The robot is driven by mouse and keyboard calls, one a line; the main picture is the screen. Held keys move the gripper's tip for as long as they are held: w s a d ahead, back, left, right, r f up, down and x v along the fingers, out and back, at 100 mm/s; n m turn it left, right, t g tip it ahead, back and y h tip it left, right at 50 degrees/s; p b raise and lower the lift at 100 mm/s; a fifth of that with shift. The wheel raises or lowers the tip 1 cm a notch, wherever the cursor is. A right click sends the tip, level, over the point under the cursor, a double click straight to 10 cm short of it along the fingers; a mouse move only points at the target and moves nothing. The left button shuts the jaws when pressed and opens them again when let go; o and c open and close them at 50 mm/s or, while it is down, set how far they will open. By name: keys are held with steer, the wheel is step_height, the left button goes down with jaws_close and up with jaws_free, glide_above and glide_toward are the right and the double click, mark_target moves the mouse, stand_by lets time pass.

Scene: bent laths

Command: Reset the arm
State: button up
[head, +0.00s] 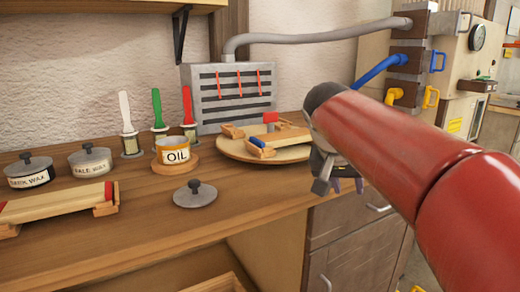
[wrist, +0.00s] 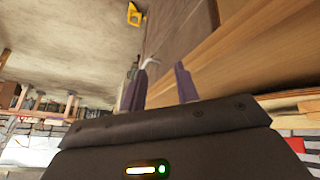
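My red arm reaches in from the right in the head view. My gripper (head: 345,184) hangs at its far end, just past the front edge of the wooden bench (head: 255,195) and in front of the round board. The arm's end hides part of the board. In the wrist view my gripper (wrist: 160,82) shows two dark fingers standing apart with nothing between them. The bench's edge (wrist: 225,55) runs beside the fingers there.
The round board (head: 235,149) carries laths in clamps. An oil tin (head: 176,157), grey lid (head: 195,194), wax pots (head: 90,161) and a lath in a holder (head: 55,204) stand on the bench. A grey slotted box (head: 228,98) is behind. Drawers (head: 345,218) sit below.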

steer(key=s+a+f+n+y, duration=0.2)
steer(key=s+f+n+y, duration=0.2)
steer(key=s+f, duration=1.3)
steer(key=s, duration=0.4)
steer(key=shift+a+f+n+t, duration=0.15)
steer(key=shift+a+n+t, duration=0.05)
steer(key=shift+n+t, duration=0.1)
